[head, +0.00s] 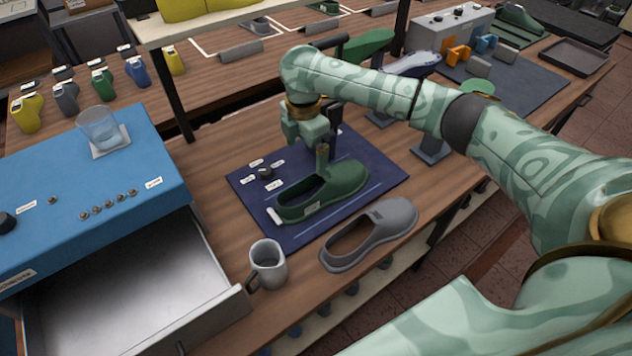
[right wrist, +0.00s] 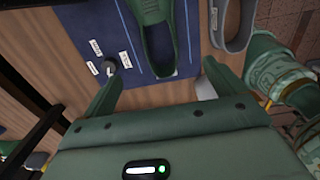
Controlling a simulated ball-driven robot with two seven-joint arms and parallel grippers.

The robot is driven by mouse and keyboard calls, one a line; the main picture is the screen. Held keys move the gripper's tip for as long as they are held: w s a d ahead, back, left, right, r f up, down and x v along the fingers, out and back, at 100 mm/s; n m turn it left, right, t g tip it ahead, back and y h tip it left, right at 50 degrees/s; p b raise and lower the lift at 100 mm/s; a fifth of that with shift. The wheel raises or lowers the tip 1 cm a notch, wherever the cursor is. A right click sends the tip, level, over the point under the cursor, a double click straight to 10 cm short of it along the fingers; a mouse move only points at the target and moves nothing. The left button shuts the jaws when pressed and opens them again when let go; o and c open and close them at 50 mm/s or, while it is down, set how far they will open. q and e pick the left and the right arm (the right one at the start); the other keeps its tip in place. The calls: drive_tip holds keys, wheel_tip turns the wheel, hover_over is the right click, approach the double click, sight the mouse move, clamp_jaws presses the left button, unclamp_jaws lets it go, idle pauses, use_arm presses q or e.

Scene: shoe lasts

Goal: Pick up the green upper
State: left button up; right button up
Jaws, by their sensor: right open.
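The green upper (head: 346,183) is a dark green slip-on shape with a pale label on its side. It lies on the dark blue mat (head: 262,232), its opening toward the left. My right gripper (head: 327,152) is open over the upper and points down. One finger hides a little of the upper's middle, and I cannot tell whether it touches. In the right wrist view the upper (right wrist: 150,12) shows ahead of the two spread fingers (right wrist: 164,72), with nothing held between them. My left gripper is not in view.
A grey upper (head: 390,216) lies in front of the mat near the table edge. A grey mug (head: 268,262) stands left of it. An open drawer (head: 130,285) juts from the blue cabinet (head: 60,205). A small dark knob (head: 265,173) and labels are on the mat.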

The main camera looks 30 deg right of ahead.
drive_tip(key=b, duration=0.3)
approach(306, 191)
drive_tip(key=s, duration=0.1)
drive_tip(key=s+a, duration=0.1)
drive_tip(key=s, duration=0.1)
drive_tip(key=shift+s+a+r, duration=0.1)
drive_tip(key=shift+s+a, duration=0.15)
drive_tip(key=shift+a, duration=0.05)
drive_tip(key=shift+f+b, duration=0.35)
drive_tip(key=shift+f, duration=0.05)
wheel_tip(306, 191, down, 5)
drive_tip(key=shift+w+b, duration=0.1)
drive_tip(key=shift+b, duration=1.1)
drive_tip(key=shift+r, duration=0.15)
drive_tip(key=shift+c, duration=0.6)
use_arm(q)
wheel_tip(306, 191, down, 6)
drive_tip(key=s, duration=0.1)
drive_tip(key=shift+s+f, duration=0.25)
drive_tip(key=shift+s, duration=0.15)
use_arm(e)
drive_tip(key=c, duration=1)
